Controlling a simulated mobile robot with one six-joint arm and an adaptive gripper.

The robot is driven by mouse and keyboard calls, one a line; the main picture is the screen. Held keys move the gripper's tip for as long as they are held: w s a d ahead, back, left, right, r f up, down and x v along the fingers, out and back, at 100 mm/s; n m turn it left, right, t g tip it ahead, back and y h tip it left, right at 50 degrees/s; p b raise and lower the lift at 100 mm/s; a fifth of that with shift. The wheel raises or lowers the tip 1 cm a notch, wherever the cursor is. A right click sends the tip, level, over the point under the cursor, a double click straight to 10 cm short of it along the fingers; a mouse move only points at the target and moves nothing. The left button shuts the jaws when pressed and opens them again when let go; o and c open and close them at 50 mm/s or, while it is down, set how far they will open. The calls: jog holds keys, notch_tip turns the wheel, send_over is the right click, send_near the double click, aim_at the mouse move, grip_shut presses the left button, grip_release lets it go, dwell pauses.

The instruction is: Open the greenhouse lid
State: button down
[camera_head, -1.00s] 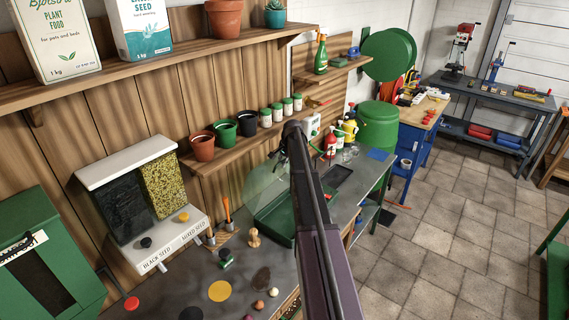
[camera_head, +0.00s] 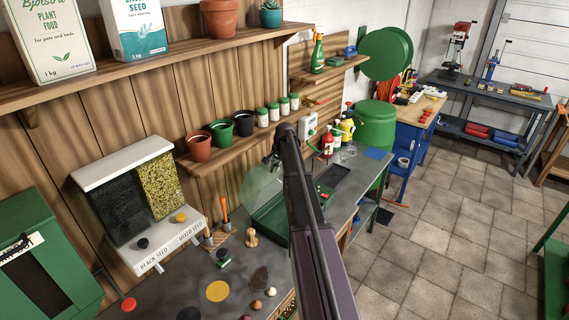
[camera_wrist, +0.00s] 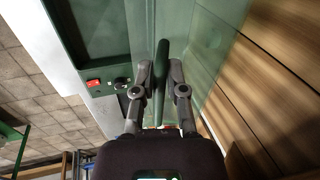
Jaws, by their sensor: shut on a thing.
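The greenhouse has a green base (camera_head: 268,222) on the grey bench, partly hidden behind my arm. Its clear, green-tinted lid (camera_head: 262,186) stands raised and tilted above the base, toward the wooden wall. In the wrist view the lid (camera_wrist: 215,45) is a see-through pane, and the base (camera_wrist: 93,30) shows at the left with a red switch (camera_wrist: 94,84) and a black knob (camera_wrist: 121,84). My gripper (camera_wrist: 161,72) is shut on the lid's green bar handle (camera_wrist: 161,60), one finger on each side. In the head view my arm hides most of the gripper (camera_head: 276,158).
A shelf (camera_head: 188,165) with pots and jars hangs on the wall above the lid. A seed dispenser (camera_head: 128,165) stands to the left.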

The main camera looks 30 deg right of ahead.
jog(key=shift+n+t+y, duration=0.4)
jog(key=shift+y, duration=0.4)
jog(key=s+a, duration=0.1)
jog(key=s+f+b, duration=0.1)
jog(key=s+a, duration=0.1)
jog(key=shift+s+a+f+b, duration=0.15)
jog(key=shift+s+a+b, duration=0.15)
jog(key=t+y+b, duration=0.3)
jog(key=t+b, duration=0.2)
send_near(272, 179)
notch_tip(272, 179, down, 3)
jog(key=w+d, duration=0.1)
jog(key=w, duration=0.1)
jog(key=s+d+r+m+t+b, duration=0.1)
jog(key=s+d+r+t+b, duration=0.1)
jog(key=s+d+r+t, duration=0.3)
jog(key=shift+s+d+r+m+b, duration=0.2)
jog(key=shift+s+d+m+b, duration=0.15)
jog(key=shift+s+d, duration=0.45)
